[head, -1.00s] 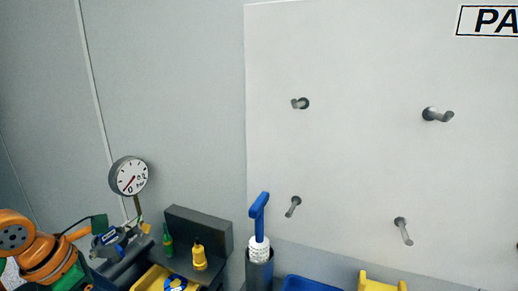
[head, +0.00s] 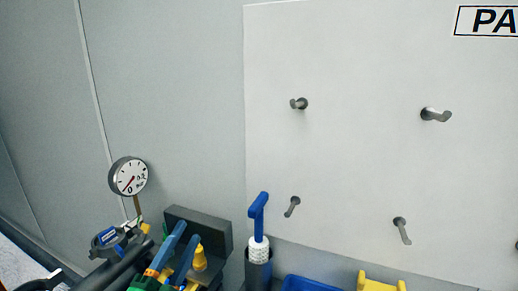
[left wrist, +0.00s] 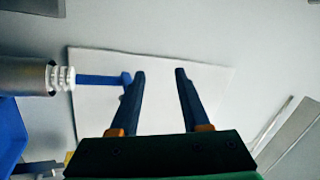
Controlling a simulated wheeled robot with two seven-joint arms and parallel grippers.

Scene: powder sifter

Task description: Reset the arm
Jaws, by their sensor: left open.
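My left gripper (head: 188,231) shows at the lower left of the head view. Its two blue fingers with orange bases point up and are apart, with nothing between them. In the left wrist view the left gripper (left wrist: 160,74) is open too, and the white panel shows between its fingers. The rest of my left arm is mostly out of the head view. My right gripper is in neither view.
A blue-handled tool (head: 258,212) stands in a grey cylinder (head: 259,272), right of the gripper. The white panel (head: 350,150) carries metal hooks.

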